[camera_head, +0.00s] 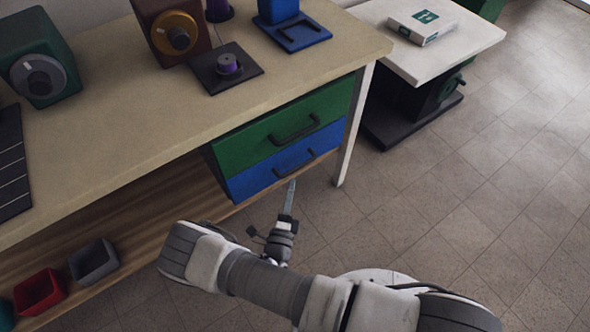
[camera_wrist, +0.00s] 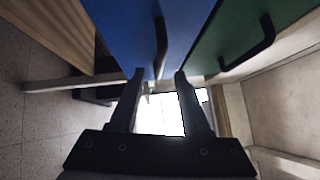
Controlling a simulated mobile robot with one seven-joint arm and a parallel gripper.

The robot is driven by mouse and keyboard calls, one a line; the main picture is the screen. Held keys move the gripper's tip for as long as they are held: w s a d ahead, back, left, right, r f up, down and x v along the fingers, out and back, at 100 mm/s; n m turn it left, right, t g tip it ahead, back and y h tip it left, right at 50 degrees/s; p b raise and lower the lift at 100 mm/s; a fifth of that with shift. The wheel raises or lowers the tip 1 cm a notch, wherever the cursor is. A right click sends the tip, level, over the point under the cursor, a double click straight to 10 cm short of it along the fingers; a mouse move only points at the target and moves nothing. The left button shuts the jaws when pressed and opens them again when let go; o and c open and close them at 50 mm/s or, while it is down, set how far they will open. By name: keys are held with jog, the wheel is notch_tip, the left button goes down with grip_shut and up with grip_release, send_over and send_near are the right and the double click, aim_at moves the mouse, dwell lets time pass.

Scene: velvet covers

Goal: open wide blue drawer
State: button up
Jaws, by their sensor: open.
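The wide blue drawer (camera_head: 250,181) is the lower of two drawers under the table's right end and looks shut. It has a dark bar handle (camera_head: 296,164). My gripper (camera_head: 290,187) is just in front of and below that handle. In the wrist view the blue drawer front (camera_wrist: 125,28) fills the upper middle, and its handle (camera_wrist: 160,42) lines up with the gap between the fingertips of my gripper (camera_wrist: 159,75). The fingers are apart and hold nothing. I cannot tell whether the handle sits between them in depth.
A green drawer (camera_head: 250,145) with its own dark handle (camera_head: 294,131) is directly above, also shut. A pale table leg (camera_head: 352,130) stands just right of the drawers. A wooden lower shelf (camera_head: 150,210) runs left. The floor (camera_head: 450,200) to the right is clear.

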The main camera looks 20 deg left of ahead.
aim_at(295, 168)
jog(key=w, duration=0.4)
jog(key=w+r+b, duration=0.1)
jog(key=w, duration=0.2)
jog(key=shift+a, duration=0.25)
grip_shut()
dwell(1.1)
